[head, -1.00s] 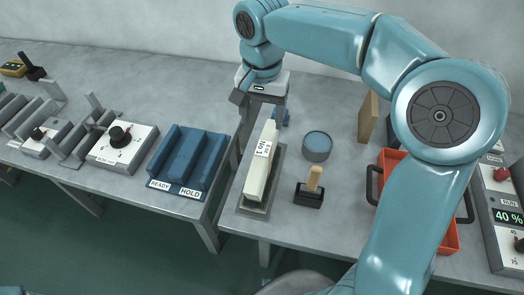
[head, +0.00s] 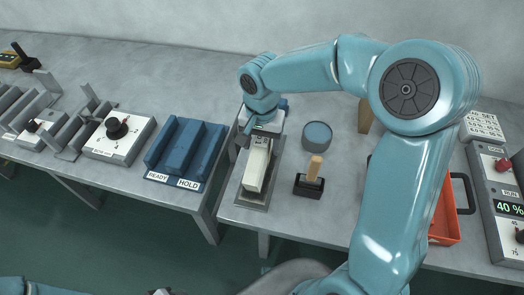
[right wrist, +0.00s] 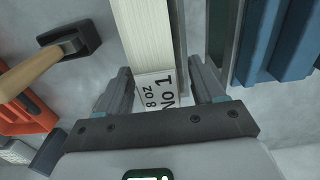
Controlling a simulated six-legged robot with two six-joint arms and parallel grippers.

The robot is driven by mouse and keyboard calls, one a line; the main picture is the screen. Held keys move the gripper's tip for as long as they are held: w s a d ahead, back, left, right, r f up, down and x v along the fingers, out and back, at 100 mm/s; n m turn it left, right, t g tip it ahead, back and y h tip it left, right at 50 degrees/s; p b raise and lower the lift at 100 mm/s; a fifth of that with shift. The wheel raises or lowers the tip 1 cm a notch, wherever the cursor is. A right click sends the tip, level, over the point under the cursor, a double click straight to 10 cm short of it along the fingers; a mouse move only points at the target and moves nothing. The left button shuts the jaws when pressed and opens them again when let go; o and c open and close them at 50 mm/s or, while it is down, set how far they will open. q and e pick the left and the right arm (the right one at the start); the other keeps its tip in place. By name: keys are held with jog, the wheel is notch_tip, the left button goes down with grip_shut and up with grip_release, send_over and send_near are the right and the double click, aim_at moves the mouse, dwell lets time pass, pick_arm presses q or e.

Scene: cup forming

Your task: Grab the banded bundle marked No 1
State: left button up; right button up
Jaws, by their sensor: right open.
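The banded bundle (head: 256,168) is a long cream stack lying on a grey tray (head: 248,202) near the table's left front edge. Its white band, marked "No 1" and "8 OZ", shows in the right wrist view (right wrist: 158,92); in the head view my gripper hides it. My right gripper (head: 260,138) is open over the bundle's far part. In the right wrist view its fingers (right wrist: 160,70) stand one on each side of the banded bundle, with gaps visible. I cannot tell how far down they reach.
A wooden-handled stamp (head: 312,175) and a round blue-grey pot (head: 317,135) stand right of the tray. A red-orange crate (head: 445,225) is partly behind my arm. A blue READY/HOLD rack (head: 185,150) stands on the left table, across a gap.

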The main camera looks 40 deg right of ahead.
notch_tip(320, 180, down, 3)
jog(key=shift+d+r, duration=0.1)
grip_shut()
jog(key=shift+r, duration=0.1)
